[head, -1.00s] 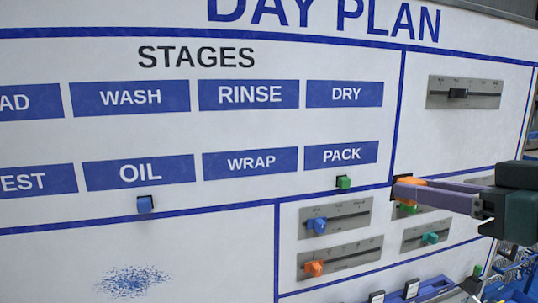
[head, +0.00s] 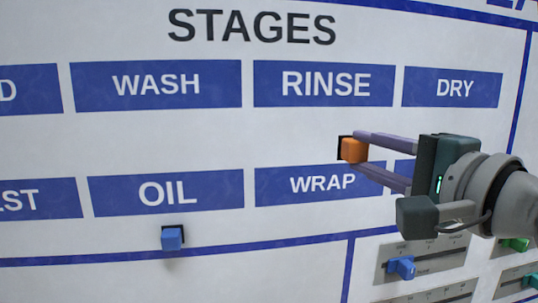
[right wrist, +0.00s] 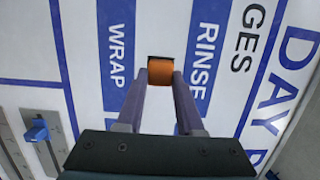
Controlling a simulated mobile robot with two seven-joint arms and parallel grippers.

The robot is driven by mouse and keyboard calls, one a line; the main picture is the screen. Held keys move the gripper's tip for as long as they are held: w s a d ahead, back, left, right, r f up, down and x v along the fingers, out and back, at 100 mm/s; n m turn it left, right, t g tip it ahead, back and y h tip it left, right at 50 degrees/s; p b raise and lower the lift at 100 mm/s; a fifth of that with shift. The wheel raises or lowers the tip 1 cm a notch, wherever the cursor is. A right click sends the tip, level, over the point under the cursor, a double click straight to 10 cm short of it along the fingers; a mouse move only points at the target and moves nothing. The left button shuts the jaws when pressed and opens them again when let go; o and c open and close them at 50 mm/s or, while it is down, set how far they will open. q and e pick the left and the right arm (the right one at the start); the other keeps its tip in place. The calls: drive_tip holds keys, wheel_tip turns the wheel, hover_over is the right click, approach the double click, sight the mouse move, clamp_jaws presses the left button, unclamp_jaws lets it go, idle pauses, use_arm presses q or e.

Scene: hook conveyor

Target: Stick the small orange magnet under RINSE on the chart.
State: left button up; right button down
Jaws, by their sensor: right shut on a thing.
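The small orange magnet (head: 354,150) is between the fingertips of my right gripper (head: 358,149), which is shut on it. It is at the chart face, below the RINSE label (head: 325,83) and above the WRAP label (head: 321,184). A dark patch shows behind its left edge; I cannot tell whether it touches the chart. In the right wrist view the orange magnet (right wrist: 161,95) sits between the fingers (right wrist: 161,100), with the WRAP label on the left and the RINSE label on the right. My left gripper is not in view.
A blue magnet (head: 172,238) is on the chart under OIL. At lower right are slider strips, one with a blue knob (head: 402,267), and a green knob (head: 516,244). The white band between the two label rows is clear left of my gripper.

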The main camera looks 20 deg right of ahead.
sight(352, 145)
drive_tip(key=shift+w+d+b, duration=0.2)
drive_tip(key=shift+w+b, duration=0.1)
drive_tip(key=shift+w, duration=0.4)
drive_tip(key=w, duration=0.1)
drive_tip(key=w+d+b, duration=0.1)
drive_tip(key=w, duration=0.1)
drive_tip(key=shift+w, duration=0.25)
drive_tip(key=shift+w+d, duration=0.15)
drive_tip(key=shift+w, duration=1)
drive_tip(key=shift+w+d, duration=0.1)
drive_tip(key=shift+w, duration=0.2)
drive_tip(key=shift+c, duration=2.3)
unclamp_jaws()
